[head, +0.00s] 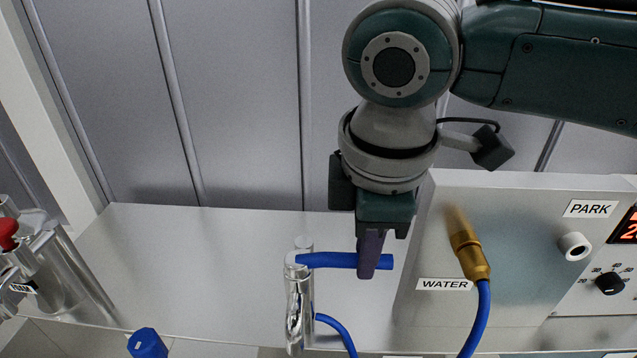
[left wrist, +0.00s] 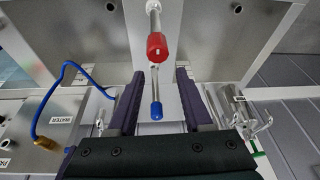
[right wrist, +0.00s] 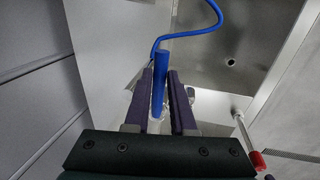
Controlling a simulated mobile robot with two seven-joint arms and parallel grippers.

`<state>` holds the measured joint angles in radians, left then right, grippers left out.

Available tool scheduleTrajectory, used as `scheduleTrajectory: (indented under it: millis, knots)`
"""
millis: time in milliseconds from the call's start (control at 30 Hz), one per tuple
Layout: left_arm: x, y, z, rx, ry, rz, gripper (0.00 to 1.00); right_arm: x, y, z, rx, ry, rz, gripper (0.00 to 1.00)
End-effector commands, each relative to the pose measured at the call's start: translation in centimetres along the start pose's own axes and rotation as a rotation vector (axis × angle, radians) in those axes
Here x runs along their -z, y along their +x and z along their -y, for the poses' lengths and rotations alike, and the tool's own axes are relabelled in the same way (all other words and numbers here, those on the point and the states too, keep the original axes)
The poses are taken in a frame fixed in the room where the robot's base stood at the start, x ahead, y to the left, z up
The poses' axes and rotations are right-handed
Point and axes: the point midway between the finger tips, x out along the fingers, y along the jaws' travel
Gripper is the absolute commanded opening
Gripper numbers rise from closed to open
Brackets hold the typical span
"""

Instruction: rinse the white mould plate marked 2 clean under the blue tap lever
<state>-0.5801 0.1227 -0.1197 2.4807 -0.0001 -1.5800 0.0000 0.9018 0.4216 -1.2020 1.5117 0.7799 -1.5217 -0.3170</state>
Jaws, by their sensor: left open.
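The blue tap lever (head: 325,260) sits on a chrome tap (head: 300,305) in the head view. My right gripper (head: 368,272) is at its free end; in the right wrist view its two fingers lie close against both sides of the lever (right wrist: 158,85), and it looks shut on it. My left gripper (left wrist: 159,73) is open, seen only in its own wrist view. A blue-ended rod (left wrist: 156,110) shows in line with the gap between its fingers, with a red-ended rod (left wrist: 157,46) beyond. I cannot make out the white mould plate marked 2 in any view.
A brass nozzle (head: 468,250) on a blue hose (head: 482,315) stands before a control box (head: 515,245) labelled WATER and PARK. Chrome parts with a red cap (head: 8,233) are at far left, and a blue cap (head: 147,343) at the front. The steel ledge (head: 200,260) between is bare.

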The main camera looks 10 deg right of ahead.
Motion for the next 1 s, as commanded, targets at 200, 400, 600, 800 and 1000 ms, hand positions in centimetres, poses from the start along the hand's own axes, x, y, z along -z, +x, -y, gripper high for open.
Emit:
scheduleTrajectory:
  millis: [200, 400, 600, 800, 1000]
  knots:
    - [0.02, 0.00, -0.18, -0.005, -0.006, 0.000, 0.50, 0.00, -0.02, -0.01, 0.000, 0.000, 0.000, 0.00]
    - [0.02, 0.01, -0.22, -0.006, -0.007, 0.000, 0.50, 0.00, -0.03, -0.02, 0.000, 0.000, 0.000, 0.00]
    - [0.01, 0.01, -0.21, -0.006, -0.007, 0.000, 0.50, 0.00, -0.04, -0.02, 0.000, 0.000, 0.000, 0.00]
    - [-0.01, 0.01, -0.15, -0.004, -0.004, 0.001, 0.50, 0.00, -0.05, -0.02, 0.000, 0.000, 0.000, 0.00]
    - [-0.04, 0.01, 0.00, 0.000, 0.001, 0.001, 0.50, 0.01, -0.06, -0.03, 0.000, 0.000, 0.000, 0.00]
